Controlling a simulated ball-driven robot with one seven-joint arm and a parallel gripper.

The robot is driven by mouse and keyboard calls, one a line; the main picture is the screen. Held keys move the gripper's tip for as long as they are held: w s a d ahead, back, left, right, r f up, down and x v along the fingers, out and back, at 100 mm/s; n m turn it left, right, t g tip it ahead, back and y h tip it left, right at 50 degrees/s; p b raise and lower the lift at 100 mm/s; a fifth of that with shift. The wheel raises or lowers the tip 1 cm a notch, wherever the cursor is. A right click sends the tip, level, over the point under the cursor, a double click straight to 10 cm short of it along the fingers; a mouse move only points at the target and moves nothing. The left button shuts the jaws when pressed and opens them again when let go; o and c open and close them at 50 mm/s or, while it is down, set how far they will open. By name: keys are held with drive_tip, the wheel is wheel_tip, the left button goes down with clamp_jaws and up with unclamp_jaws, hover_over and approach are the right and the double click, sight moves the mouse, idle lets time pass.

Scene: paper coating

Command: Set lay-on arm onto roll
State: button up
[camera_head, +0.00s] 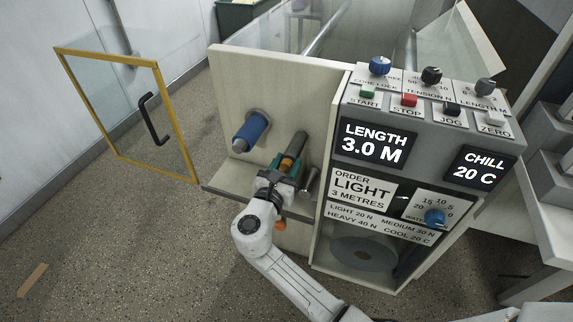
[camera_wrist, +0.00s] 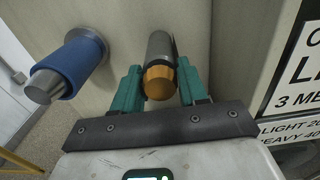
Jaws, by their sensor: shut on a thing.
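The roll (camera_head: 250,131) is a blue sleeve on a grey metal core, sticking out of the cream panel. In the wrist view the roll (camera_wrist: 78,66) is at the left, apart from my gripper. A dark bar with an orange end (camera_wrist: 158,80), which looks like the lay-on arm's handle, sticks out from the panel right of the roll; it also shows in the head view (camera_head: 293,151). My gripper (camera_wrist: 160,88) has its teal fingers on either side of the orange end and is shut on it. In the head view my gripper (camera_head: 287,172) hides the bar's near part.
The control cabinet (camera_head: 405,165) stands close on the right, with displays reading LENGTH 3.0 M and CHILL 20 C. A grey metal cylinder (camera_head: 310,181) is just right of my gripper. A yellow-framed glass door (camera_head: 125,112) stands open at the left. A shelf edge (camera_head: 228,190) runs below the roll.

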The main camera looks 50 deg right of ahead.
clamp_jaws()
drive_tip(key=shift+w+a+r+p, duration=0.1)
drive_tip(key=shift+w+r+p, duration=0.2)
drive_tip(key=shift+p, duration=0.3)
drive_tip(key=w+a+n+p, duration=0.2)
drive_tip(key=w+n+p, duration=0.3)
drive_tip(key=w, duration=0.1)
drive_tip(key=shift+r, duration=0.35)
drive_tip(key=shift+a, duration=0.1)
drive_tip(key=o, duration=0.6)
unclamp_jaws()
drive_tip(key=shift+c, duration=0.2)
drive_tip(key=v, duration=1.1)
drive_tip(key=shift+p, duration=0.3)
